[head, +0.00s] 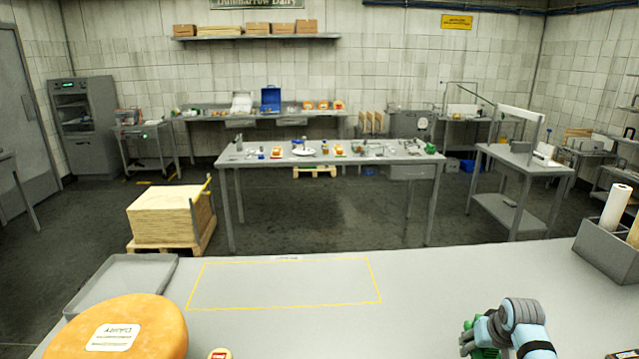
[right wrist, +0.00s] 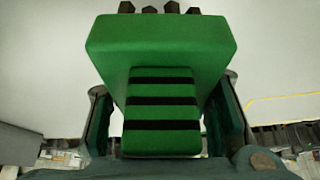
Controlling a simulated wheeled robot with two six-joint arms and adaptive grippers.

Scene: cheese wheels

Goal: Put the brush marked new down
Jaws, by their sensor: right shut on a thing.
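My right gripper (head: 484,342) is at the lower right of the head view, over the near grey table. In the right wrist view my right gripper (right wrist: 163,112) is shut on a green brush (right wrist: 160,50), with one finger on each side of it. The brush has black bands on its narrower part and brown bristle tufts at its far edge. In the head view only a small green part of the brush (head: 468,336) shows beside the gripper. I see no readable mark on it. My left gripper is not in view.
The near table (head: 420,290) has a bare area outlined in yellow (head: 284,284). A grey tray (head: 120,280) and a large orange cheese wheel (head: 160,322) are at its left. A grey holder with rolls (head: 605,255) stands at the right. A small red-topped item (head: 220,354) is at the front edge.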

